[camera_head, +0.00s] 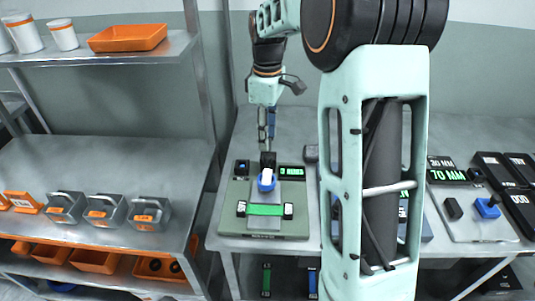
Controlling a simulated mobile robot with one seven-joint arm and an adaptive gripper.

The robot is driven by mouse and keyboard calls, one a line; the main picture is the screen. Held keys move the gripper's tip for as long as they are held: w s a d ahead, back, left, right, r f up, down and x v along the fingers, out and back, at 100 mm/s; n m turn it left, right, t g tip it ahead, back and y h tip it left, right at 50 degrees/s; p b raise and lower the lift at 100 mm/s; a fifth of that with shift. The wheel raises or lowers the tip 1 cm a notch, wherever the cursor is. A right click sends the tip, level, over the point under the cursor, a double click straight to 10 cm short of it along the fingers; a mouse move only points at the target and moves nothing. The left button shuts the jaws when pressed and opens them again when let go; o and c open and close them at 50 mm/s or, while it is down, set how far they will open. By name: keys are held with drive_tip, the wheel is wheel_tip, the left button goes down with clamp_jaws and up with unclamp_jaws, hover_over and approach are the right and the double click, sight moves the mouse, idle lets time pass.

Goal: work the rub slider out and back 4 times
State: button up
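A grey-green rub tester (228,207) sits on the bench at the middle. It has a lit green display (291,171) at its back right. The rub slider, with a rounded white and blue front (266,179) and a black upright block (268,159) behind it, stands on the grey track toward the back. A green webbing strip (264,210) lies across the front of the track between black clamps. My gripper (267,147) points straight down with its fingertips at the top of the black block. Whether the fingers grip the block or only stand over it is too small to tell.
My own arm link hides the bench just right of the tester. Farther right are a grey plate with a blue-knobbed part (487,208), a 70 MM display (447,175) and black labelled boxes (498,168). Grey handled weights (105,210) and orange bins (94,261) fill the left rack.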

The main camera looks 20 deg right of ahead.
sight(268, 156)
wheel_tip(268, 156, down, 7)
drive_tip(key=shift+r, duration=0.2)
clamp_jaws()
idle(0.3)
